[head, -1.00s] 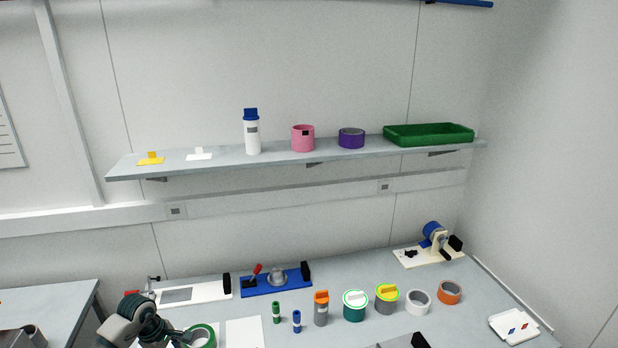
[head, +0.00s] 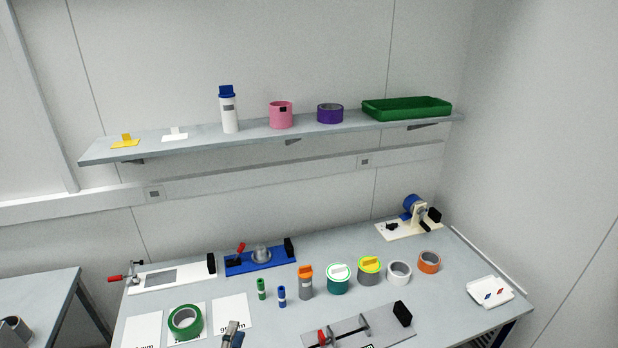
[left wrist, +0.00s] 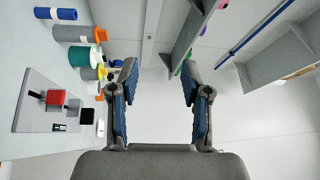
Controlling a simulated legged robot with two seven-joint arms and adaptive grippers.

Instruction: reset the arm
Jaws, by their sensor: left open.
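My left gripper (head: 232,335) shows only in part at the bottom edge of the head view, low in front of the white cards. In the left wrist view my left gripper (left wrist: 160,98) is open, its two blue-padded fingers wide apart with nothing between them. Past the fingers is pale wall and free air. The rest of my left arm is out of the head view. My right gripper shows in neither view.
The table (head: 345,302) holds a green tape roll (head: 185,320), several cans and rolls, a blue fixture (head: 262,262), a grey clamp plate (head: 365,330) and a white tray (head: 490,291). The wall shelf (head: 200,138) carries a bottle (head: 229,110) and a green bin (head: 407,108).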

